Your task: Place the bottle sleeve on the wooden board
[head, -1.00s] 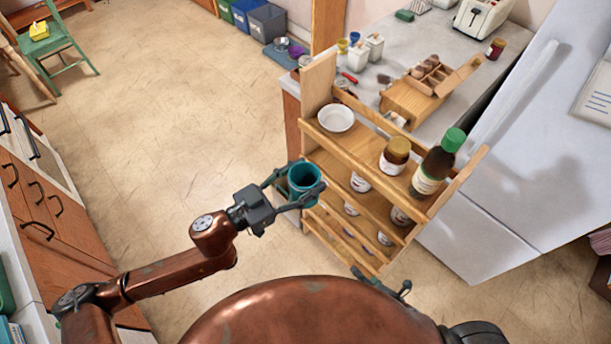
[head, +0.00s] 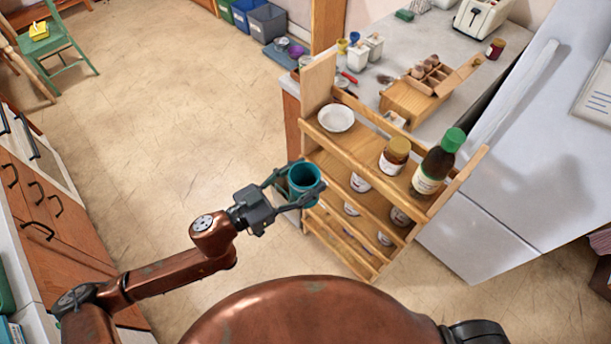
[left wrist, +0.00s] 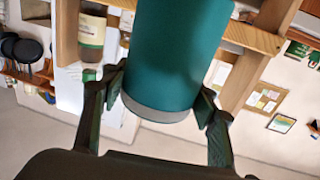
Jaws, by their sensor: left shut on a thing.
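The bottle sleeve appears to be the teal, open-topped cylinder (head: 304,182) in my left gripper (head: 303,188). The gripper is shut on its sides and holds it in front of the shelf rack's left end, with its open mouth up in the head view. In the left wrist view the sleeve (left wrist: 178,55) fills the middle, with a grey band at its end, between the fingers (left wrist: 163,95). My right gripper is out of view.
The wooden rack (head: 350,150) holds a white bowl (head: 336,118), a brown jar (head: 394,156), a green-capped bottle (head: 436,165) and lower jars. It stands between the sleeve and the counter (head: 400,58). A fridge (head: 535,150) is at right.

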